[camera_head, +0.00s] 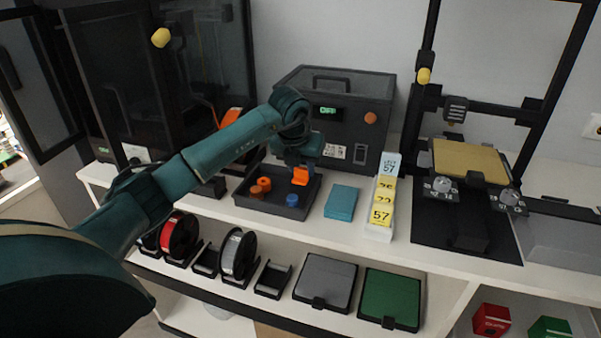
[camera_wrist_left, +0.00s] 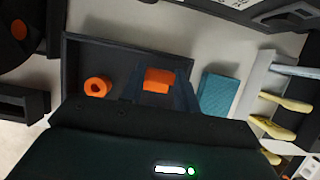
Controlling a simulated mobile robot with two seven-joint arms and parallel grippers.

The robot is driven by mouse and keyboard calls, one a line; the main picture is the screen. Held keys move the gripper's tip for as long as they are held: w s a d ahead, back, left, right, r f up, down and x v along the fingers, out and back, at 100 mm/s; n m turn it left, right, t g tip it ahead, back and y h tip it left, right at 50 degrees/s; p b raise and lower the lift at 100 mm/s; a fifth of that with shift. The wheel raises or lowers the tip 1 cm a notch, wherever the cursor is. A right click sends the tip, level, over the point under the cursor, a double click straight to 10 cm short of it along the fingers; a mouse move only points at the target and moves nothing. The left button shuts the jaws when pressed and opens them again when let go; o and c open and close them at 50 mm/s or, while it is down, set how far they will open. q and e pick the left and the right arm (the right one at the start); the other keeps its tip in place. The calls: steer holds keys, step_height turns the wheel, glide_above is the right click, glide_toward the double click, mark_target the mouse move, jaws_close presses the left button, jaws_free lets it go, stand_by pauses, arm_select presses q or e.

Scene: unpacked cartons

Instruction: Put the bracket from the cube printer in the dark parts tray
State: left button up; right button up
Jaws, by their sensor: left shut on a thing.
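The dark parts tray (camera_head: 268,207) stands on the white shelf in front of a dark box-shaped machine. My left gripper (camera_head: 300,172) is over the right part of the tray, pointing down, shut on an orange bracket (camera_head: 300,177). The bracket also shows between the fingers in the left wrist view (camera_wrist_left: 158,80). I cannot tell whether the bracket touches the tray floor. Orange round parts (camera_head: 261,186) and a blue round part (camera_head: 292,200) lie in the tray. My right gripper is not in view.
A teal box (camera_head: 341,202) stands just right of the tray, then a rack of numbered cards (camera_head: 380,215). The dark machine (camera_head: 340,110) rises behind. An open-frame printer with a tan bed (camera_head: 468,160) is at the right. Spools (camera_head: 180,236) sit on the lower shelf.

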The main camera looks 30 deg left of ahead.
arm_select(q)
step_height(320, 180, down, 2)
steer(key=shift+f, duration=0.1)
steer(key=shift+f, duration=0.2)
steer(key=o, duration=0.7)
steer(key=shift+r, duration=0.1)
steer(key=shift+r, duration=0.25)
steer(key=v, duration=1.1)
steer(key=shift+s+d+r, duration=0.1)
steer(key=shift+s+r, duration=0.2)
steer(key=shift+r, duration=0.05)
